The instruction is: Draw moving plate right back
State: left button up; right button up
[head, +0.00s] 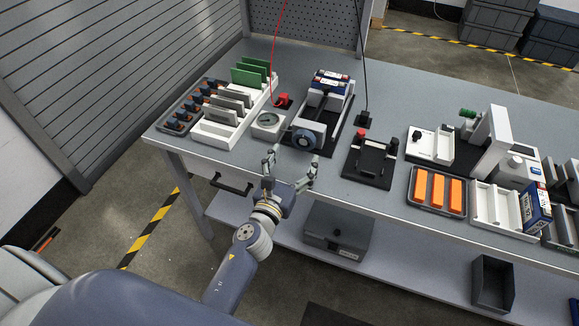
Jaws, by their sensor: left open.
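My left gripper (294,163) is open and empty at the table's front edge, its fingers spread and pointing toward the table. Just beyond it is a black-based fixture (317,142) with a grey round knob or wheel (305,139) at its near end. Blue-and-white boxes (331,84) sit at its far end. To the right stands a smaller black fixture (370,160) with a red knob (361,133). I cannot tell for certain which part is the right moving plate. The gripper appears apart from both fixtures. My right gripper is out of view.
A white rack (232,120) with green and grey boards stands on the left, beside a tray of orange-and-dark parts (186,112). A grey dial unit (268,124) is near the wheel. An orange-block tray (438,190) and white fixtures (430,147) fill the right.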

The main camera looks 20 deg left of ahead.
aim_at(303, 143)
pick_arm(q)
jog(key=shift+w+d, duration=0.1)
jog(key=shift+w, duration=3.15)
jog(key=c, duration=1.1)
jog(key=shift+s+f, duration=0.1)
jog(key=shift+s, duration=1.85)
jog(key=shift+s+b, duration=0.35)
jog(key=shift+s, duration=1.7)
jog(key=s, duration=0.2)
jog(key=s+b, duration=0.1)
jog(key=s, duration=0.1)
jog(key=shift+s+a+f, duration=0.1)
jog(key=shift+s+a, duration=0.1)
jog(key=shift+s, duration=0.2)
